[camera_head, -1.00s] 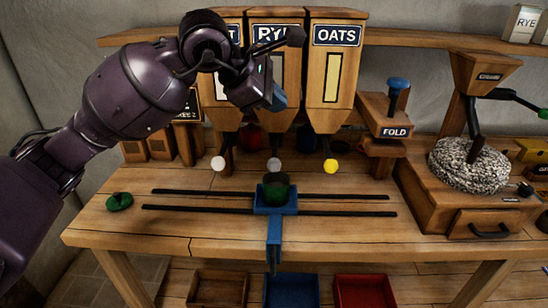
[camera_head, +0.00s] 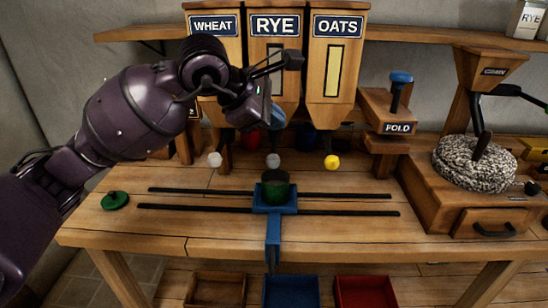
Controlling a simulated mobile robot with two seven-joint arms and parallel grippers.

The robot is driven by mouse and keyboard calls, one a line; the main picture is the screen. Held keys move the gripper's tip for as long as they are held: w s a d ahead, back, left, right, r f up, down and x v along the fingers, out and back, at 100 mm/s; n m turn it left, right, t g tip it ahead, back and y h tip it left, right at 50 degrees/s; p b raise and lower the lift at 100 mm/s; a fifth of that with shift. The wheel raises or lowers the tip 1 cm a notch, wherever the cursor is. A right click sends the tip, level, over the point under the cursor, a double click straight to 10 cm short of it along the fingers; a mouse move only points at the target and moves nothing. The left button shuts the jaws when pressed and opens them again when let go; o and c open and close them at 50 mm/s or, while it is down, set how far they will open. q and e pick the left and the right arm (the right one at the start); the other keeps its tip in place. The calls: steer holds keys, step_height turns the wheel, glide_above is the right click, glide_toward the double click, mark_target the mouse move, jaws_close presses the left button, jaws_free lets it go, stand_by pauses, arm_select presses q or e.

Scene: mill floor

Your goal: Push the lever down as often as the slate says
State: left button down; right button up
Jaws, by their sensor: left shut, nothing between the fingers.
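Three levers with round knobs hang under the hoppers: a white knob (camera_head: 215,160) under WHEAT, a grey knob (camera_head: 273,161) under RYE and a yellow knob (camera_head: 332,162) under OATS. My left gripper (camera_head: 277,117) is shut and empty in front of the RYE hopper (camera_head: 289,57), above the grey knob and apart from it. The dark slate is almost wholly hidden behind my left arm; its writing cannot be read. A dark green cup (camera_head: 275,190) stands on the blue carriage (camera_head: 273,232) below the RYE lever. My right gripper is not in view.
Two black rails (camera_head: 345,212) cross the bench. A green lid (camera_head: 115,201) lies at left. The FOLD post (camera_head: 398,128) with a blue knob and a millstone (camera_head: 474,165) stand at right. Brown, blue (camera_head: 291,291) and red (camera_head: 367,291) trays sit below. The bench front is clear.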

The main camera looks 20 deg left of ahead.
mark_target(273, 157)
arm_select(q)
step_height(273, 157, down, 4)
steer(key=shift+r+b, duration=0.1)
steer(key=shift+b, duration=0.65)
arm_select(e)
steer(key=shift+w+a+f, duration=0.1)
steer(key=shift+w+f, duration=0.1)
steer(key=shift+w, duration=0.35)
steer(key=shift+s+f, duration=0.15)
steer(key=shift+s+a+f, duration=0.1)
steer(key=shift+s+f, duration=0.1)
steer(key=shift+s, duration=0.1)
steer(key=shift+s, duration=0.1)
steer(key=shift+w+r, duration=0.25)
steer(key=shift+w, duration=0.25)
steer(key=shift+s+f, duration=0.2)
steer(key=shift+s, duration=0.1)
